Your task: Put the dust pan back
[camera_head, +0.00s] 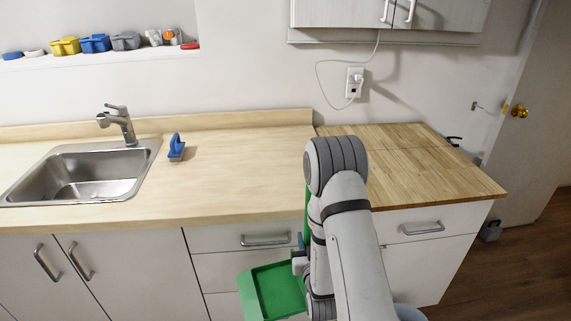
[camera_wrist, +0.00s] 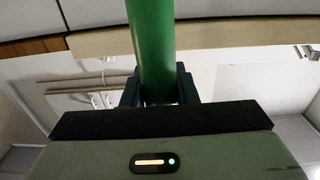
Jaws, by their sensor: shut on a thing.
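The green dust pan (camera_head: 275,289) hangs in front of the drawers below the counter, its flat pan to the left of my arm. Its green handle (camera_wrist: 152,45) runs up through the wrist view, between the two dark fingers of my gripper (camera_wrist: 159,88). My gripper is shut on this handle. In the head view my gripper (camera_head: 299,262) is mostly hidden behind my arm, and part of the dust pan's handle is hidden too. No pegboard or hook for the pan is clearly seen.
A light wood counter (camera_head: 235,180) with a steel sink (camera_head: 85,175) and a blue brush-like object (camera_head: 176,148) is behind the pan. A butcher-block top (camera_head: 430,165) is at right. A door (camera_head: 530,110) and open floor (camera_head: 530,250) lie at far right.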

